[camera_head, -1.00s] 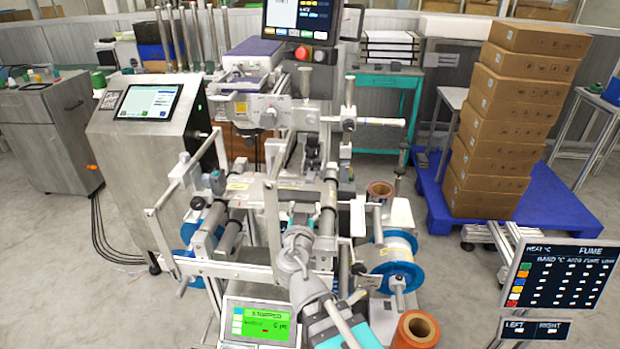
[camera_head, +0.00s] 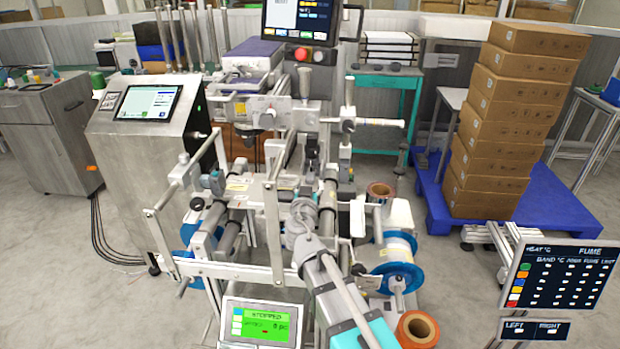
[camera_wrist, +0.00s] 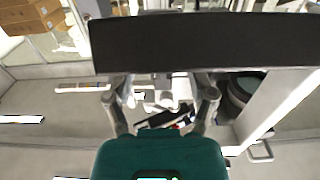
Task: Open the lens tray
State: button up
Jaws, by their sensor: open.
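My gripper (camera_wrist: 165,97) shows in the wrist view with its two fingers spread apart and nothing visibly held between them. A wide dark bar (camera_wrist: 205,42) crosses the upper part of that view, close to the fingers; I cannot tell whether they touch it. In the head view my arm reaches up from the bottom into the middle of the machine (camera_head: 225,270), and the fingers cannot be made out there. I cannot clearly pick out the lens tray in either view. A purple-topped unit (camera_head: 254,56) stands at the back of the machine.
Metal bars and rollers surround my arm. A blue-flanged reel (camera_head: 393,262) and an orange roll (camera_head: 417,330) are to the right. A green-lit display (camera_head: 262,322) stands at the front.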

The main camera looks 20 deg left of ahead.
aim_at(310, 180)
jog(key=shift+x, duration=1.85)
jog(key=shift+c, duration=0.2)
grip_shut()
